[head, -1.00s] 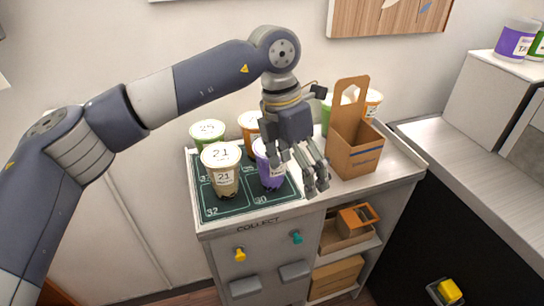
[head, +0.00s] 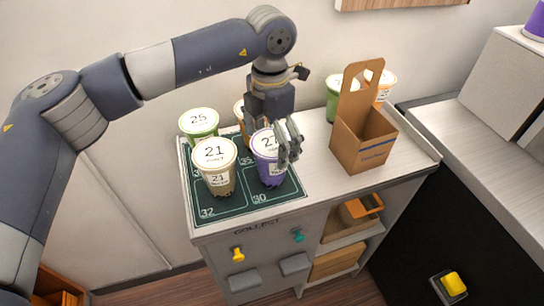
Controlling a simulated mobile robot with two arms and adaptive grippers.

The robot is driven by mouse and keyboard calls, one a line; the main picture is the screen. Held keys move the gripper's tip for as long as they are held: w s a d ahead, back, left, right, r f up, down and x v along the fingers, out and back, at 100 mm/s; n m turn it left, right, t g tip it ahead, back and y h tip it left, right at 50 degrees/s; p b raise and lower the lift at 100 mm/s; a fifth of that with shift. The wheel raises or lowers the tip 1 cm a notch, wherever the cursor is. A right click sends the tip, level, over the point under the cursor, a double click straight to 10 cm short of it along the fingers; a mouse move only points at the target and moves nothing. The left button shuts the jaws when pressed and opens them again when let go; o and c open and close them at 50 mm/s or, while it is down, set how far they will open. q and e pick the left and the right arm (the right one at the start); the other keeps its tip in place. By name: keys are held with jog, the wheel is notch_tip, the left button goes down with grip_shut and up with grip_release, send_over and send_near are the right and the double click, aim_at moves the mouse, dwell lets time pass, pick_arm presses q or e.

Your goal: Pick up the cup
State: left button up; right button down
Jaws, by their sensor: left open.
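Several lidded cups stand on the dark green numbered mat (head: 235,207) on the counter. A beige cup (head: 218,178) labelled 21 stands at the front left of the mat. A purple cup (head: 267,164) stands to its right, at the front right. A green cup (head: 199,124) labelled 25 is behind on the left. An orange cup (head: 239,111) at the back is mostly hidden by my gripper and the cups. My left gripper (head: 289,148) is open, with its fingers at the right side of the purple cup; I cannot tell whether they touch it. My right gripper is not in view.
A brown cardboard carrier (head: 361,139) with a handle stands right of the mat. Green (head: 333,108) and orange (head: 386,84) cups are behind it. Counter between mat and carrier is clear. Shelves below hold a cardboard box (head: 340,262).

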pick_arm(q)
notch_tip(320, 180, down, 4)
jog(key=shift+s+d+r+p, duration=0.15)
jog(key=shift+r+p, duration=0.05)
jog(key=shift+p, duration=0.8)
jog(key=shift+f, duration=0.7)
jog(key=c, duration=1.6)
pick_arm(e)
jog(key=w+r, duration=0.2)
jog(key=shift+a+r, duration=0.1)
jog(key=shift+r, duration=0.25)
